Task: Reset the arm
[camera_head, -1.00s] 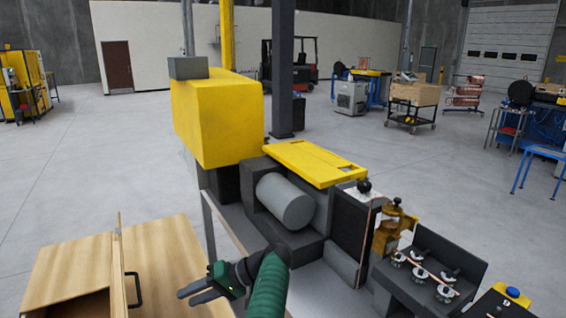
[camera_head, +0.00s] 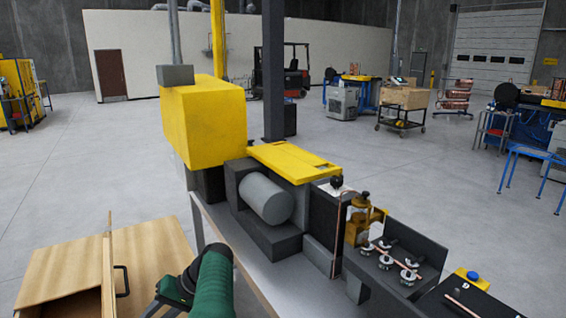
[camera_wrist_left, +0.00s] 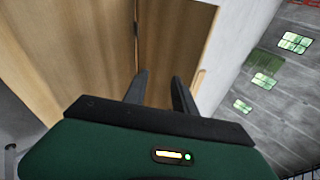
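My left arm with its green sleeve comes in at the bottom of the head view, and the gripper there is mostly cut off by the lower edge. In the left wrist view my left gripper (camera_wrist_left: 160,88) has its two dark fingers apart, with nothing between them. A thin copper tube (camera_head: 337,235) stands along the dark block of the bench machine. Another copper tube (camera_head: 385,255) lies across the clamps of the dark fixture (camera_head: 425,262). My right gripper is not in view.
A wooden box (camera_head: 150,255) with a black handle stands at lower left, close to my left gripper. The yellow and grey machine (camera_head: 205,125) fills the middle. A blue button (camera_head: 473,274) is at lower right. Open floor lies behind.

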